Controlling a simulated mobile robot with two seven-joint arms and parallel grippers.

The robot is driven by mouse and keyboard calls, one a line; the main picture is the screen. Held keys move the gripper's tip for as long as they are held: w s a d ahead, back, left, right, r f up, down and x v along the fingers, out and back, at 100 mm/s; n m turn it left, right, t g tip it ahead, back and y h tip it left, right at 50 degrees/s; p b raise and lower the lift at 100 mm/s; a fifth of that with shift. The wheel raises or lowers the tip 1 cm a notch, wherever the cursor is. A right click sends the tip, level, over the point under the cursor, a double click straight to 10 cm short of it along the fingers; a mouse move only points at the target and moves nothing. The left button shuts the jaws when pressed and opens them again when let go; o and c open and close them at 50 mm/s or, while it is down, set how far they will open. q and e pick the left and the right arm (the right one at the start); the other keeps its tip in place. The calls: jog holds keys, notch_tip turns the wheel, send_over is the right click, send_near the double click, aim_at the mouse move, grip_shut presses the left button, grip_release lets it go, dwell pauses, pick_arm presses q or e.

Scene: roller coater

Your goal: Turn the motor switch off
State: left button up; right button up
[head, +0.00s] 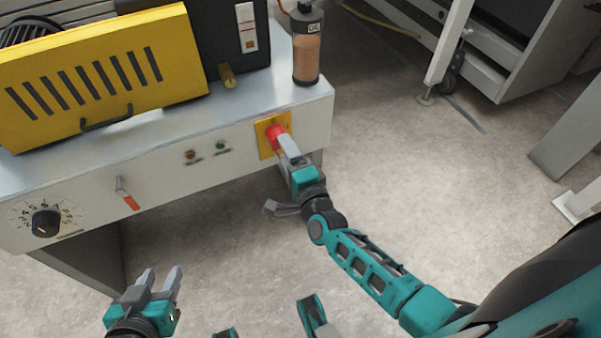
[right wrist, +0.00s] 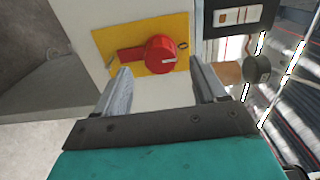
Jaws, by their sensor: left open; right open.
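The motor switch is a red rotary knob (head: 276,134) on a yellow plate (head: 262,144), at the right end of the machine's white front panel. In the right wrist view the red knob (right wrist: 158,54) shows its handle pointing left across the yellow plate (right wrist: 110,40). My right gripper (head: 286,150) is at the switch in the head view, partly covering it. In the right wrist view its two fingers (right wrist: 157,80) are apart, with the knob ahead between their tips; I cannot tell whether they touch it. My left gripper (head: 163,276) is open and empty, low at the left.
The front panel also bears a black dial (head: 46,223), a small red-tipped lever (head: 127,195) and two small indicators (head: 205,150). A yellow slotted guard (head: 100,75) and a brown bottle (head: 307,50) stand on top. The floor to the right is mostly clear.

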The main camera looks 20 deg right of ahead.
jog(key=s+p, duration=0.1)
jog(key=s, duration=0.7)
jog(key=shift+s+d, duration=0.15)
jog(key=shift+s, duration=0.05)
